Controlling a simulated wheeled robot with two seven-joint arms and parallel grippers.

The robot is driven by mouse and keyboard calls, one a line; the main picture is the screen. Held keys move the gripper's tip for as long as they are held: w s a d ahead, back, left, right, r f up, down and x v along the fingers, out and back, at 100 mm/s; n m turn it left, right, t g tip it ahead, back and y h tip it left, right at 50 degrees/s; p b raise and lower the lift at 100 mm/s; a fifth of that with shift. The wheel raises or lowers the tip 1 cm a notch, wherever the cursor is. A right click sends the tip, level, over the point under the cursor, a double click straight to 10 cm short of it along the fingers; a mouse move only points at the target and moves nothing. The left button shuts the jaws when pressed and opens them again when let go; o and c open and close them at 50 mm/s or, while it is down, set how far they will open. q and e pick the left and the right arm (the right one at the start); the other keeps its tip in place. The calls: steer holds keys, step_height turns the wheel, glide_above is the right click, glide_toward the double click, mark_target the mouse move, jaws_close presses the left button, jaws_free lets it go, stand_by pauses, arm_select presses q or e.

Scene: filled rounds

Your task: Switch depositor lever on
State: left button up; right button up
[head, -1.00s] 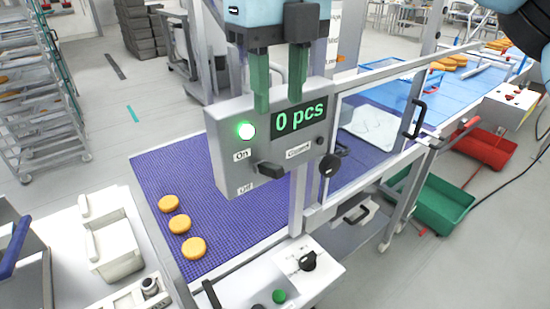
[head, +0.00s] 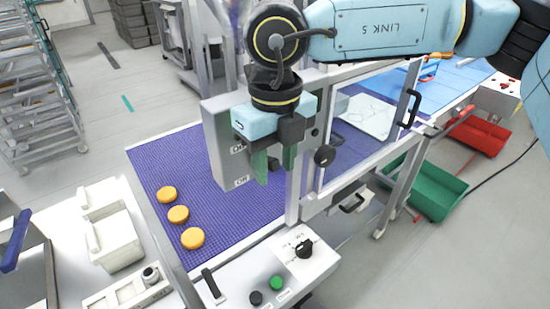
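The grey depositor panel (head: 222,150) stands over the purple belt. Its "Off" label (head: 241,181) shows at the lower left, and the "On" label above it is partly covered. My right gripper (head: 276,172) hangs in front of the panel with its green fingers pointing down and a gap between them, so it looks open. The gripper hides the lever, the green lamp and the display, so I cannot tell the lever's position or whether the fingers touch it. My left gripper is not in view.
Several orange round pieces (head: 178,215) lie on the purple belt (head: 155,165). A framed clear guard with a black handle (head: 411,107) is right of the panel. A control box with a black knob (head: 304,248) stands in front. Green (head: 430,190) and red (head: 480,135) crates are at right.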

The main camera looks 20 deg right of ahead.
jaws_close()
steer(key=shift+w+a+r+g, duration=0.1)
steer(key=shift+r+g, duration=0.05)
steer(key=shift+g, duration=0.25)
steer(key=shift+w+r+g+h, duration=0.1)
steer(key=shift+r+g+h, duration=0.2)
steer(key=shift+g, duration=0.1)
jaws_free()
step_height(320, 180, up, 13)
steer(key=w+b, duration=0.1)
steer(key=w, duration=0.1)
steer(key=shift+a, duration=0.35)
